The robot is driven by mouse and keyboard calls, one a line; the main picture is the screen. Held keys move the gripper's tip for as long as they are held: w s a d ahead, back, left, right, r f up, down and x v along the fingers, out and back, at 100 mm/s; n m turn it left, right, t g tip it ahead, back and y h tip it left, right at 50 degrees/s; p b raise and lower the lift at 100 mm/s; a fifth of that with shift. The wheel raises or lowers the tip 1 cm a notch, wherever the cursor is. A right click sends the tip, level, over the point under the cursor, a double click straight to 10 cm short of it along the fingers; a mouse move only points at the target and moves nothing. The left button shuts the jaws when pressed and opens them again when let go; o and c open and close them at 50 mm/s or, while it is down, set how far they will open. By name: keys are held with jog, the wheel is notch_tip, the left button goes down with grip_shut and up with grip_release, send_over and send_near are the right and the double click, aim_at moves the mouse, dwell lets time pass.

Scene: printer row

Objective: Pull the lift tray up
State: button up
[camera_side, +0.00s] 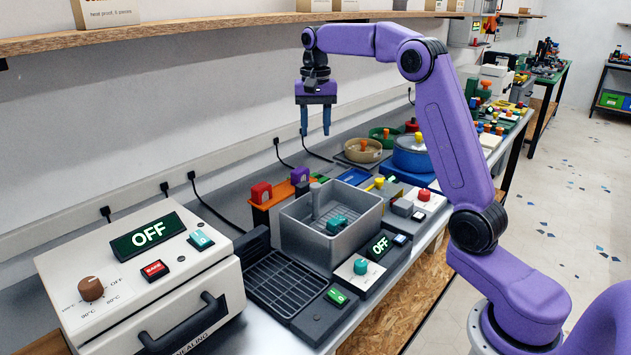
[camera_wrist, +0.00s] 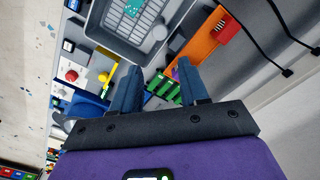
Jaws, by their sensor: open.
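A grey open basin (camera_side: 302,243) stands in the middle of the bench. A grey upright post (camera_side: 315,203) rises inside it, beside a teal part (camera_side: 337,224). In the wrist view the slotted grey tray (camera_wrist: 122,27) lies low inside the basin, with the teal part (camera_wrist: 133,7) on it. The post seems to show there as a round grey top (camera_wrist: 158,33). My gripper (camera_side: 316,131) is open and empty, pointing down high above the bench behind the basin. In the wrist view my gripper (camera_wrist: 157,72) has its fingers apart, with the basin ahead of them.
Behind are an orange stand (camera_side: 275,205) with red and purple knobs, and a blue pot (camera_side: 412,155). A wooden shelf (camera_side: 200,40) runs along the wall.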

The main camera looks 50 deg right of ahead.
aim_at(316, 185)
notch_tip(316, 185, down, 16)
jog(key=shift+r, duration=0.25)
dwell(0.3)
grip_shut()
notch_tip(316, 185, up, 8)
jog(key=shift+f, duration=0.1)
